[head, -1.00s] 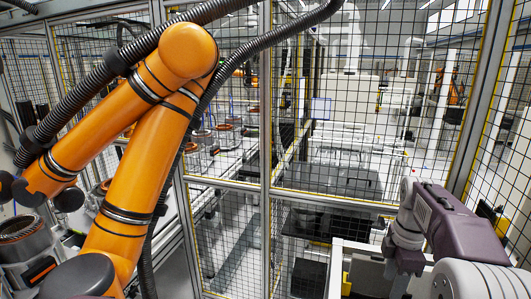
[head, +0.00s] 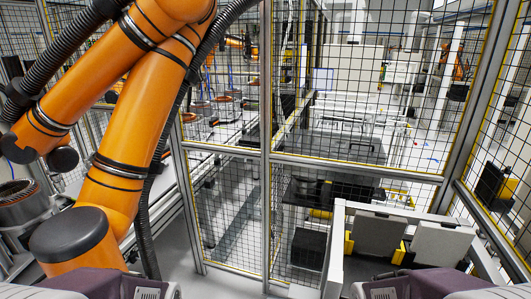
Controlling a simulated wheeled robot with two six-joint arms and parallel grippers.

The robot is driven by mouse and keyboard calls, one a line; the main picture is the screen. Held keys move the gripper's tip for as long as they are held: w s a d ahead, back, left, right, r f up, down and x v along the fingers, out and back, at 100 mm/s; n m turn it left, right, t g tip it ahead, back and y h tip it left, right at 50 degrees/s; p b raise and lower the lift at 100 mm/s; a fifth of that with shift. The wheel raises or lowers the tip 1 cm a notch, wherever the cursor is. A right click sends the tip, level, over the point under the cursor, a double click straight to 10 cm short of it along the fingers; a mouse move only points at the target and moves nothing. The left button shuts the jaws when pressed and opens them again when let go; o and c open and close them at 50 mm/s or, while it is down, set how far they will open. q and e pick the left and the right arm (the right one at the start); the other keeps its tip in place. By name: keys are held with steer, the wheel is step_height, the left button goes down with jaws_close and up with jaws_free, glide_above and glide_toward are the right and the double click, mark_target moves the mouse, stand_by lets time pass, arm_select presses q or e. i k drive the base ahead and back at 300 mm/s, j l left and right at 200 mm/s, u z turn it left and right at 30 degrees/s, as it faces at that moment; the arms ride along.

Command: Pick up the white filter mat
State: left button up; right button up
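I cannot surely make out the white filter mat. Purple and light grey links of my own arms show along the bottom edge. Neither of my grippers is in view.
A large orange robot arm (head: 125,185) fills the left side. A wire-mesh fence (head: 265,130) with grey posts stands ahead. Yellow brackets (head: 400,253) sit beside the panels. A metal stator housing (head: 20,203) is at the far left. Grey floor (head: 185,245) is open at lower centre.

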mark_target(444, 244)
steer(key=z, duration=1.55)
